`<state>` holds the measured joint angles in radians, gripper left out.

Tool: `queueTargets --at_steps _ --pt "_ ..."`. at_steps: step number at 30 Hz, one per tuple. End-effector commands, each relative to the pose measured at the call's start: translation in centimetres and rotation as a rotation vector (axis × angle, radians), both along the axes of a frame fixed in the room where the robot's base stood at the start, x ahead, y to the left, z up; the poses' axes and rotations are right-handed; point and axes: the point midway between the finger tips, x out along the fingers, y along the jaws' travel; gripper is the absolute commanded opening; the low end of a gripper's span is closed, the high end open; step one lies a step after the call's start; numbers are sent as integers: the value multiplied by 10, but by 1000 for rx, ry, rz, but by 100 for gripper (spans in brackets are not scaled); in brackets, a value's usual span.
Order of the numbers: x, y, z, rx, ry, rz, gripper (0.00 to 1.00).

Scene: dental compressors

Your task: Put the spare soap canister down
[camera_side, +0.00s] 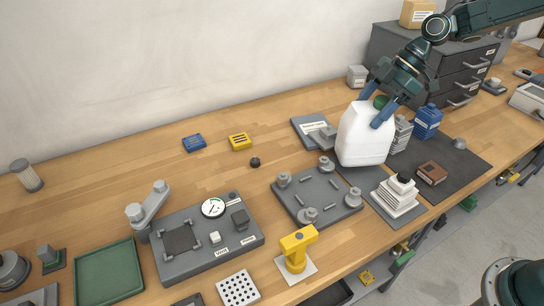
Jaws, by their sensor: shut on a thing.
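The canister is upright or slightly tilted. Its base is near the dark mat behind the grey plate with posts; I cannot tell whether it touches the surface.
A blue jug (427,122) and a grey ribbed block stand close to the right. A white stepped stack (396,196) and a brown box (432,173) are in front. The post plate (316,197) lies at left. Grey drawers (452,72) stand behind.

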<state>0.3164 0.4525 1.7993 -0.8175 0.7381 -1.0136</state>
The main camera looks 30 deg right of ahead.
Motion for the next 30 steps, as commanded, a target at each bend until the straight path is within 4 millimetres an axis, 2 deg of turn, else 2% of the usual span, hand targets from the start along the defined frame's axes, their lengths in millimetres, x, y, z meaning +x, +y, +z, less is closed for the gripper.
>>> queueTargets --at_steps 9,24,25,28,30 --pt "0 1 -28 0 -2 1 0" --pt "0 0 -33 0 -3 1 0" --pt "0 0 -34 1 2 0 69" --pt "0 0 -34 1 2 0 87" --pt "0 0 -34 1 2 0 87"
